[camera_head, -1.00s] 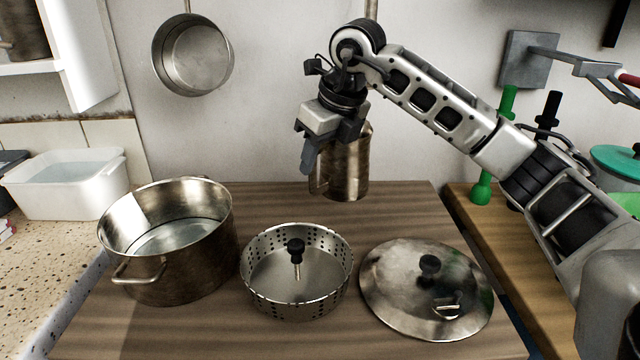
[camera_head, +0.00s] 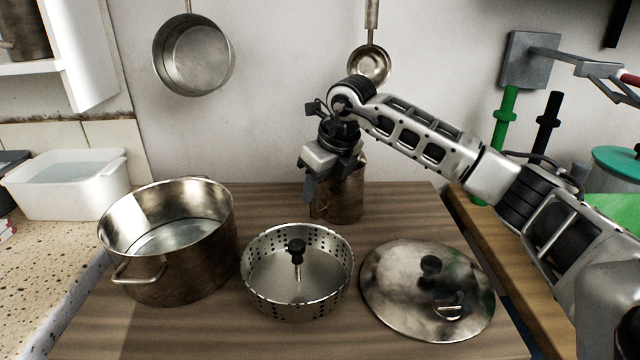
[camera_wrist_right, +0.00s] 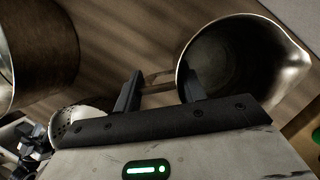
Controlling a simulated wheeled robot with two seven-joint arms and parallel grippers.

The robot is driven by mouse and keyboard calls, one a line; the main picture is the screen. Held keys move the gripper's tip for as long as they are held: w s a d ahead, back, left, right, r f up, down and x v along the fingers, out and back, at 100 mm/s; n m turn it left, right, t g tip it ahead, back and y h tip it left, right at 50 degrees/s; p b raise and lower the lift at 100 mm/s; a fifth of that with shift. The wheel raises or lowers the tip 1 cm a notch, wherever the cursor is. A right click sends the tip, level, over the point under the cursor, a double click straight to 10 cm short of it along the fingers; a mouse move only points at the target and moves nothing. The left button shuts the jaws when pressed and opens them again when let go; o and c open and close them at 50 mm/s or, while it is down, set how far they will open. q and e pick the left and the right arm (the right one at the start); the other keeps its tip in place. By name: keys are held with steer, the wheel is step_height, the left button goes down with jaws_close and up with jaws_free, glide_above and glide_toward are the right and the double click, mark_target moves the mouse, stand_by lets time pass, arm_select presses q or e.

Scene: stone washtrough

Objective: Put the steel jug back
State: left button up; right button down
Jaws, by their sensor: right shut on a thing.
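The steel jug (camera_head: 346,196) is upright at the back of the wooden table, behind the perforated basket. Whether its base touches the wood I cannot tell for sure. My right gripper (camera_head: 312,186) is shut on the jug's handle at its left side and hides part of its upper body. In the right wrist view the jug (camera_wrist_right: 245,62) shows its open mouth and spout, with the handle between the fingers of my gripper (camera_wrist_right: 158,92). My left gripper is not in view.
A big steel pot (camera_head: 170,270) holding water stands left. A perforated basket (camera_head: 297,300) and a lid (camera_head: 425,290) lie in front. A pan (camera_head: 193,55) and a ladle (camera_head: 370,66) hang on the wall. A white tub (camera_head: 70,190) is far left.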

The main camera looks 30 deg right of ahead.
steer(key=shift+f, duration=0.15)
steer(key=c, duration=0.8)
jaws_free()
steer(key=shift+r, duration=0.25)
arm_select(q)
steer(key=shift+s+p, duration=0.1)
steer(key=shift+p, duration=0.3)
arm_select(e)
steer(key=v, duration=1.2)
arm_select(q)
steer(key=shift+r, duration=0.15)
arm_select(e)
steer(key=shift+s+f, duration=0.1)
